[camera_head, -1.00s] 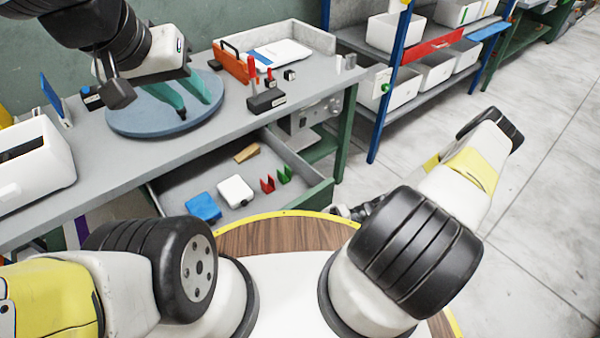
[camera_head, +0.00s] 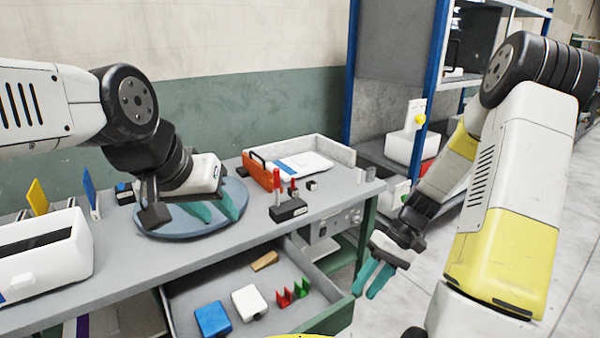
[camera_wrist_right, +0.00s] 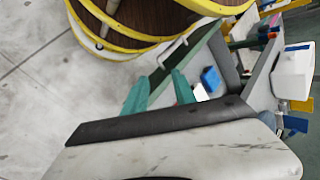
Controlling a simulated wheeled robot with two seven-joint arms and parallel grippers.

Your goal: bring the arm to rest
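My left gripper (camera_head: 216,206) hangs low over the round blue-grey disc (camera_head: 185,228) on the bench. Its two teal fingers are apart, and I see nothing between them. Whether they touch the disc I cannot tell. My right gripper (camera_head: 374,279) hangs beside the bench's right end, its teal fingers pointing down. In the right wrist view its fingers (camera_wrist_right: 158,92) stand apart and empty, with floor and the open drawer behind them.
The open drawer (camera_head: 335,318) holds a blue block (camera_head: 213,318), a white block (camera_head: 250,302), red and green pieces and a wooden wedge (camera_head: 264,261). An orange toolbox (camera_head: 257,172) and a black holder (camera_head: 288,210) stand on the bench (camera_head: 140,262). A blue-posted shelf stands at the right.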

